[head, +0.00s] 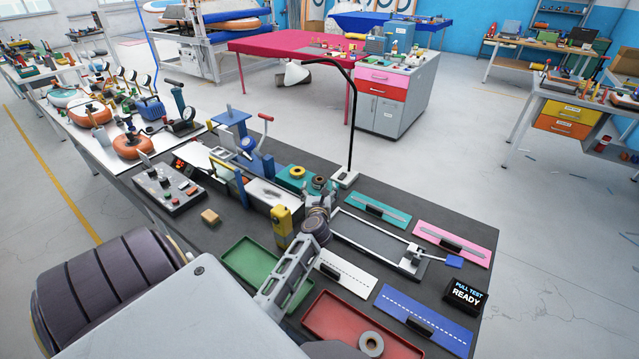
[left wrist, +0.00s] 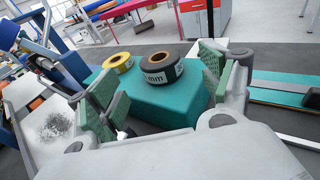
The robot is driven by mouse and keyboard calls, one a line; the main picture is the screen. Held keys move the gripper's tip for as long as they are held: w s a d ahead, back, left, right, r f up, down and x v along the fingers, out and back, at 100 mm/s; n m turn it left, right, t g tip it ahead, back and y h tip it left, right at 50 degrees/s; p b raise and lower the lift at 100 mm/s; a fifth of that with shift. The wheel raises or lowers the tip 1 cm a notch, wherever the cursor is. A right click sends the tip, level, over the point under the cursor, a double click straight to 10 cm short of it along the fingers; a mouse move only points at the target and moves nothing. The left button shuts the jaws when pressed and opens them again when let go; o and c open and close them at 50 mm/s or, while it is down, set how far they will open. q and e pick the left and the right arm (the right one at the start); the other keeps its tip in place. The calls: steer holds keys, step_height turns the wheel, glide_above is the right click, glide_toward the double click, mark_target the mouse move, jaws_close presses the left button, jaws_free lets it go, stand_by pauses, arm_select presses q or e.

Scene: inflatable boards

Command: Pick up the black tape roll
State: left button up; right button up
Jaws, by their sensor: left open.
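The black tape roll (head: 319,182) lies flat on a teal block beside a yellow tape roll (head: 297,172). In the left wrist view the black tape roll (left wrist: 158,68) has white print on its side and a brown core, and the yellow tape roll (left wrist: 118,61) is to its left. My left gripper (left wrist: 160,80) is open, with one green-padded finger to each side of the black roll in that view. I cannot tell whether a finger touches it. In the head view my left gripper (head: 322,200) is just in front of the roll, partly hidden by its wrist. My right gripper is not in view.
The teal block (left wrist: 170,98) stands on the dark bench (head: 455,212). A blue clamp machine (head: 245,150) is left of it, and a thin black post (head: 351,120) rises behind. A green tray (head: 250,258), a red tray (head: 330,318) and a measuring frame (head: 385,240) lie nearer.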

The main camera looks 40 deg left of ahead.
mark_target(319, 183)
arm_select(q)
steer(key=shift+x, duration=2.65)
steer(key=c, duration=1.2)
steer(key=shift+o, duration=0.2)
steer(key=shift+r, duration=0.15)
step_height(319, 183, up, 8)
steer(key=shift+r+p, duration=0.1)
steer(key=shift+p, duration=1)
steer(key=shift+r, duration=0.75)
